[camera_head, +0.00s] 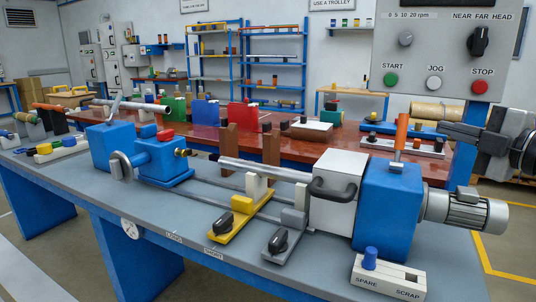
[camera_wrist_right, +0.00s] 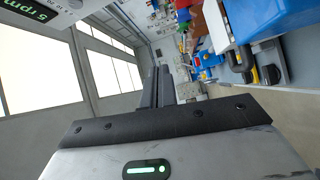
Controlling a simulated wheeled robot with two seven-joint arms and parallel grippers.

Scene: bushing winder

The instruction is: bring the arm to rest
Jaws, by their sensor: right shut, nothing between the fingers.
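My right gripper (camera_head: 444,133) is at the right side of the head view, raised beside the blue headstock (camera_head: 388,205) and below the control panel (camera_head: 440,45). Its dark fingers point left and are shut, with nothing between them. In the right wrist view the two fingers (camera_wrist_right: 158,75) lie close together, clear of the bench things behind them. The orange-handled lever (camera_head: 401,132) on top of the headstock stands upright, left of the fingertips and apart from them. My left gripper is out of view.
The winder bench (camera_head: 190,225) carries a blue tailstock (camera_head: 157,160), a yellow slide block (camera_head: 235,220) and a grey motor (camera_head: 465,211). A spare/scrap block (camera_head: 388,280) holds a blue peg. A red-brown table (camera_head: 210,140) stands behind. Free floor shows at the far right.

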